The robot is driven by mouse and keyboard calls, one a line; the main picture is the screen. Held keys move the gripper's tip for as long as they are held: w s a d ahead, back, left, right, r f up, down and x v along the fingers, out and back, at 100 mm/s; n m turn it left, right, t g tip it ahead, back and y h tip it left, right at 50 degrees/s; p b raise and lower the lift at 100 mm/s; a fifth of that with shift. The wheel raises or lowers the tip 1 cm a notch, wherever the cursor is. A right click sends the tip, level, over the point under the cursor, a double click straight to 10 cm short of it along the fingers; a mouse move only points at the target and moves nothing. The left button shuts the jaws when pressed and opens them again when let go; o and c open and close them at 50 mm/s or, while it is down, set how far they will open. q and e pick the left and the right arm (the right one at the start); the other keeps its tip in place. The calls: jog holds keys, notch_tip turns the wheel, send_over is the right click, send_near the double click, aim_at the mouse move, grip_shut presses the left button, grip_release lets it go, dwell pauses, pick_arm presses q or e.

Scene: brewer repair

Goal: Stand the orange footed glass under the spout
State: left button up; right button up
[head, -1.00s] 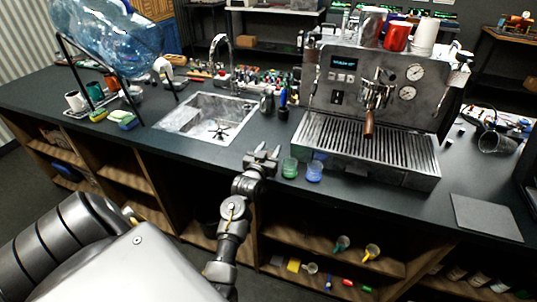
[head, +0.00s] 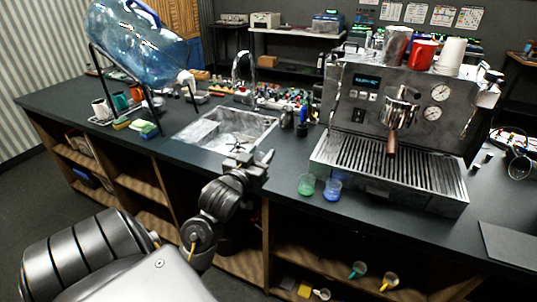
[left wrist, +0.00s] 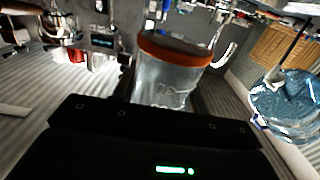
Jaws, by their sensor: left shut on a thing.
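The orange footed glass (left wrist: 168,82) is clear with an orange band, which is at the top of it in the left wrist view. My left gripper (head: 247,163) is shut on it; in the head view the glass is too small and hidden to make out. That gripper is at the counter's front edge, in front of the sink and left of the small glasses. The brewer (head: 400,100) stands to the right, its spout and wooden-handled holder (head: 391,143) above the slatted drip tray (head: 395,172). My right gripper is not in view.
A green glass (head: 306,186) and a blue glass (head: 332,190) stand before the tray's left end. Bottles and tools stand behind the sink (head: 222,134). A big water bottle (head: 135,45) is at the left. The counter left of the sink's front is clear.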

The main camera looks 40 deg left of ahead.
pick_arm(q)
jog(key=shift+s+r, duration=0.1)
jog(key=shift+s, duration=0.15)
jog(key=shift+r, duration=0.3)
jog(key=shift+w+d+r, duration=0.1)
jog(key=shift+w+d, duration=0.05)
jog(key=shift+d, duration=0.15)
jog(key=d+f+m+h, duration=0.2)
jog(key=d+h, duration=0.1)
jog(key=d, duration=0.8)
jog(key=w+d+f+m+t+h, duration=0.1)
jog(key=d+f+h, duration=0.1)
jog(key=d, duration=0.9)
jog(key=shift+f+m+h, duration=0.4)
jog(key=shift+f, duration=0.35)
